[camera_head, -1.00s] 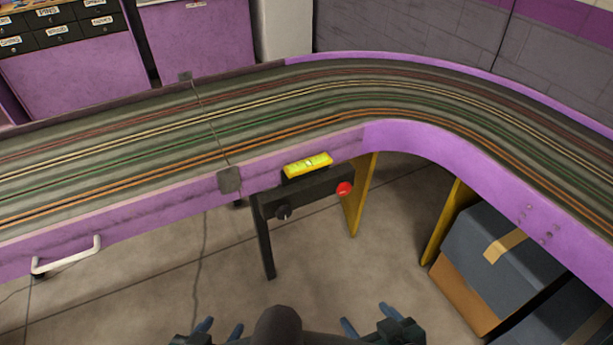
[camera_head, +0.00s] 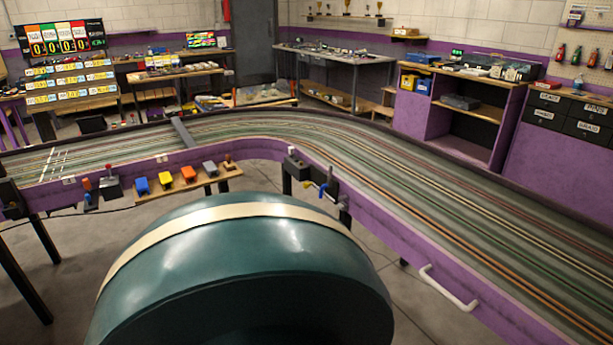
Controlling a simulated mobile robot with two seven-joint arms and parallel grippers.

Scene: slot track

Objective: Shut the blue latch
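A small blue piece (camera_head: 323,191), which looks like the blue latch, is on a dark bracket (camera_head: 331,193) on the purple outer side of the track. It is too small to tell whether it is open or shut. A thin grey part rises just beside it. Neither of my grippers is in view, so nothing of mine touches it.
A big dark green rounded object (camera_head: 240,265) with a cream band fills the lower middle in front of the track. Coloured blocks sit on a wooden shelf (camera_head: 226,186) at left. A white handle (camera_head: 447,290) sticks out at right. Bare floor shows between.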

